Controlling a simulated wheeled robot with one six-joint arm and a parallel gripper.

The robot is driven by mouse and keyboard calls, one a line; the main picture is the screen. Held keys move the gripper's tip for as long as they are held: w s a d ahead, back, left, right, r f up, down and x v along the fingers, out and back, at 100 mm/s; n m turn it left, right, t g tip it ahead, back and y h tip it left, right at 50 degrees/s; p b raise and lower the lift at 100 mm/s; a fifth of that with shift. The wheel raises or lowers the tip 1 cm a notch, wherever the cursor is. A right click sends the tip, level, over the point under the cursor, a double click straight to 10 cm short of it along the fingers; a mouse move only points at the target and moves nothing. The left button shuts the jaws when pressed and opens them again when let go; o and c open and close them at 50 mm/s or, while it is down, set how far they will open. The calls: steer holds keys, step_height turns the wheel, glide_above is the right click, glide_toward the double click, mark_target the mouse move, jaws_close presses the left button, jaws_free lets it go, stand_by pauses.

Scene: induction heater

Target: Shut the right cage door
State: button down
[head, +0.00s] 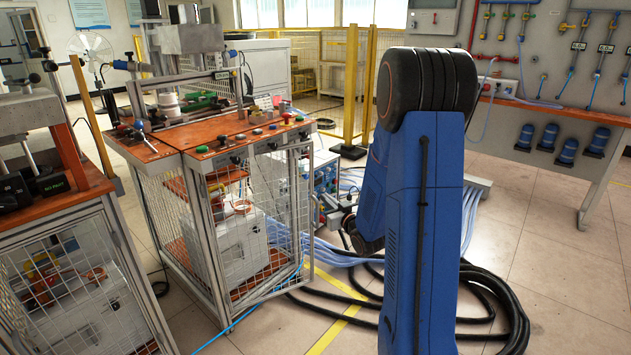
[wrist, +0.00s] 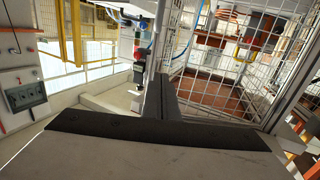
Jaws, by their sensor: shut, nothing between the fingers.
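The heater bench's wire-mesh cage (head: 150,215) stands left of centre in the head view, under an orange top. Its right door (head: 284,205) is a mesh panel in a metal frame at the front right. It looks turned a little out from the bench front, but I cannot tell the exact angle. In the wrist view, mesh panels in metal frames (wrist: 212,97) fill the right side, close to my gripper. My gripper (wrist: 160,85) is shut and empty, its dark fingers beside a metal frame post. I cannot tell whether they touch. In the head view my blue arm hides most of it.
A white box (head: 240,245) sits inside the cage. Black hoses (head: 490,290) and pale blue cables lie on the floor right of the cage. Another bench (head: 85,285) with a mesh cage stands at the left. Yellow posts (head: 352,85) stand behind.

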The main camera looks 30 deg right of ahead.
mark_target(304, 180)
steer(key=w, duration=1.2)
steer(key=shift+w+a+r, duration=0.25)
steer(key=shift+w+a, duration=0.1)
steer(key=shift+w+y, duration=0.1)
steer(key=shift+y, duration=0.2)
